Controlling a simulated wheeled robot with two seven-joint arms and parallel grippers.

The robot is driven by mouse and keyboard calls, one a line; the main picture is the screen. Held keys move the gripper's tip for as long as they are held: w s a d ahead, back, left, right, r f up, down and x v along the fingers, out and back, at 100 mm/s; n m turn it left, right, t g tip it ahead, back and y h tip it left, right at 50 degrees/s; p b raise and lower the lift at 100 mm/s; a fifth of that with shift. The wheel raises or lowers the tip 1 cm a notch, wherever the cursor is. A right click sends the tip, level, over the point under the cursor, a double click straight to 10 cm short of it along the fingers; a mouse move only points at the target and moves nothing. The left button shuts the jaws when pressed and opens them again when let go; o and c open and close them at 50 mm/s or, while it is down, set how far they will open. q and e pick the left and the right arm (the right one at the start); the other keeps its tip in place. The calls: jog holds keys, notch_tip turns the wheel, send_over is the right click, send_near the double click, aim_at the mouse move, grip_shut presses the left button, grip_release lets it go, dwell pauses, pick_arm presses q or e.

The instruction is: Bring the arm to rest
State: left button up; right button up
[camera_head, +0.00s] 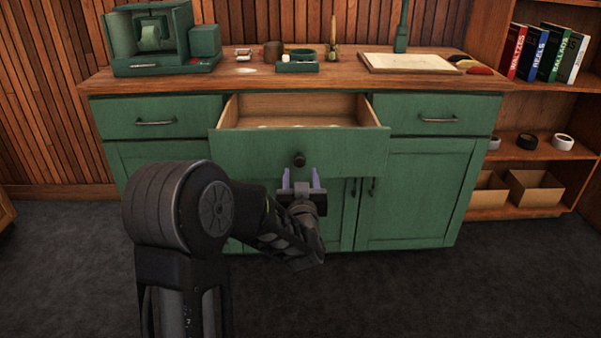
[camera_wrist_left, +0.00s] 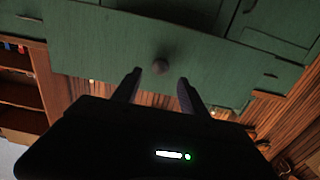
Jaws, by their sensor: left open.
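My left arm comes in from the lower left in the head view. Its left gripper (camera_head: 301,181) is open and empty, just below and in front of the round dark knob (camera_head: 299,159) of the middle drawer. The drawer (camera_head: 350,145) is pulled open, and some pale things show at the bottom behind its front panel. In the left wrist view the two fingers (camera_wrist_left: 157,88) are spread, with the knob (camera_wrist_left: 160,66) beyond their tips and apart from them. My right gripper is not in view.
The green cabinet (camera_head: 415,200) has a wooden top (camera_head: 235,80) holding a green machine (camera_head: 160,40), a small green tray (camera_head: 297,66) and a pale board (camera_head: 408,62). A shelf with books (camera_head: 545,52), tape rolls and boxes stands at right. Dark floor in front is clear.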

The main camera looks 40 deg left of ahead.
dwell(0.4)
pick_arm(q)
jog(key=s+d+f+m+g+h, duration=0.25)
jog(key=d+f+h, duration=0.25)
jog(key=d+f, duration=0.75)
jog(key=s+d+f+m+g+h, duration=0.1)
jog(key=s+d+f+g+h, duration=0.4)
jog(key=d+f, duration=0.75)
jog(key=s+d+f+m+g+h, duration=0.1)
jog(key=s+d+f+g+h, duration=0.1)
jog(key=s+d+f, duration=0.35)
jog(key=s+d+f+g+h, duration=0.1)
jog(key=s+d+f+g, duration=0.15)
jog(key=s+f, duration=0.6)
jog(key=s+d+f+m+g+h, duration=0.1)
jog(key=s+d+f+g+h, duration=0.3)
jog(key=s, duration=0.7)
notch_tip(320, 180, up, 23)
jog(key=w+t+y+p, duration=0.1)
jog(key=t+y+p, duration=0.1)
jog(key=p, duration=1.9)
jog(key=shift+d+p, duration=0.35)
jog(key=shift+p, duration=0.05)
jog(key=shift+w, duration=0.1)
